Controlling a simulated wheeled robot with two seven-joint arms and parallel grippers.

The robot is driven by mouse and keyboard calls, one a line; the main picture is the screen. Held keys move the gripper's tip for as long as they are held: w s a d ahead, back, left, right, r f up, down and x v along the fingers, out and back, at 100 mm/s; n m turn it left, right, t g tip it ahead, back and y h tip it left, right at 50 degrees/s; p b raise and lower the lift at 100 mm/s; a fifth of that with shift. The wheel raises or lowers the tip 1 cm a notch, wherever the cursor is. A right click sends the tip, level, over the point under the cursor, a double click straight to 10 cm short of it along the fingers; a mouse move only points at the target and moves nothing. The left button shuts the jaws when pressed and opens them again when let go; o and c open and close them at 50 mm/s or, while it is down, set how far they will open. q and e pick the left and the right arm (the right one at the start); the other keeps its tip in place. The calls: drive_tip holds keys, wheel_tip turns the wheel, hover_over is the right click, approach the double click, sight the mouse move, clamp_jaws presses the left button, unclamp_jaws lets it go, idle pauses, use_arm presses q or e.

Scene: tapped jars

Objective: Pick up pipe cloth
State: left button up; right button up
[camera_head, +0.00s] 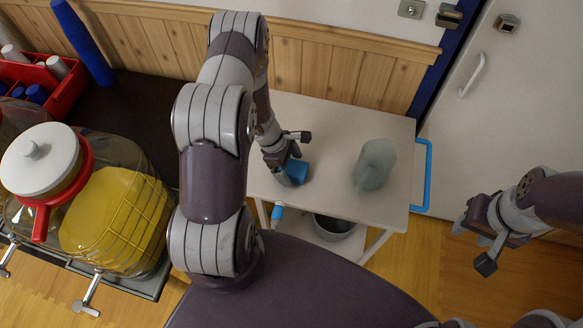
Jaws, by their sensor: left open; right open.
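I cannot tell for sure which thing is the pipe cloth. A pale grey-green, roughly cylindrical thing (376,165) is on the right half of the white cart top (335,195). A small blue and grey thing (297,172) is on the cart's left part, right below my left gripper (288,153). My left gripper is open; its fingers partly cover the blue thing, and I cannot tell whether they touch it. My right gripper (477,240) is open and empty, right of the cart and apart from it.
A large jar with yellow liquid (115,215), a white lid and taps stands on the dark counter (130,110) at left. A red caddy (60,95) holds cups. A blue handle (422,175) is on the cart's right end. A grey pot (335,226) is below the top.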

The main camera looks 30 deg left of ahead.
use_arm(q)
drive_tip(key=shift+d+f, duration=0.15)
drive_tip(key=shift+f, duration=0.2)
drive_tip(key=shift+w+f, duration=0.15)
drive_tip(key=shift+f, duration=0.1)
drive_tip(key=shift+c, duration=0.2)
drive_tip(key=c, duration=1)
